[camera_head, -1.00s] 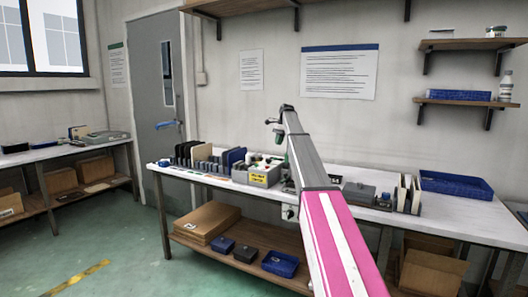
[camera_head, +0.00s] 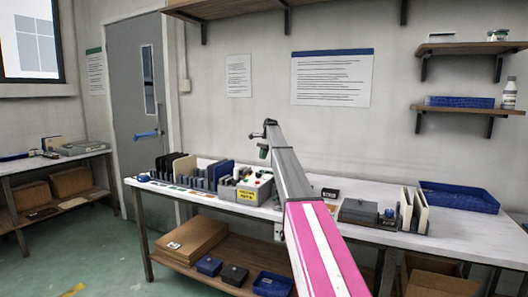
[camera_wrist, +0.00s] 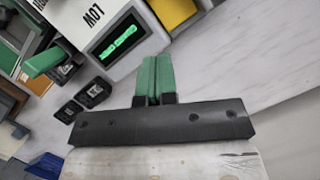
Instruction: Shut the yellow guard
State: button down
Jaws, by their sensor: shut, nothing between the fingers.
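A grey control box (camera_head: 248,190) with a yellow front label and small coloured parts on top stands on the white bench. In the wrist view, a yellow piece (camera_wrist: 172,12) shows at the top edge, cut off by the frame; I cannot tell whether it is the guard or how far it is open. Beside it is a pale panel marked LOW with a lit green display (camera_wrist: 118,42). My gripper (camera_wrist: 155,62) has its green fingers together with nothing between them, below and apart from the yellow piece. In the head view, my gripper (camera_head: 263,151) is small, above the box.
Upright panels in a rack (camera_head: 200,173) stand left of the box. A grey block (camera_head: 358,212), upright pale boards (camera_head: 413,210) and a blue tray (camera_head: 458,196) are to the right. Cartons and small bins (camera_head: 208,266) sit on the lower shelf. Open floor lies at left.

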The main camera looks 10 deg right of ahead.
aim_at(261, 170)
jog(key=x, duration=0.5)
jog(key=shift+s+f, duration=0.1)
jog(key=shift+s+a, duration=0.35)
jog(key=shift+a, duration=0.25)
jog(key=shift+s+a, duration=0.3)
jog(key=shift+a, duration=0.3)
jog(key=shift+s+a+f, duration=0.1)
jog(key=shift+s+a, duration=0.05)
jog(key=shift+a, duration=0.35)
jog(key=s+a, duration=0.5)
jog(key=s, duration=0.2)
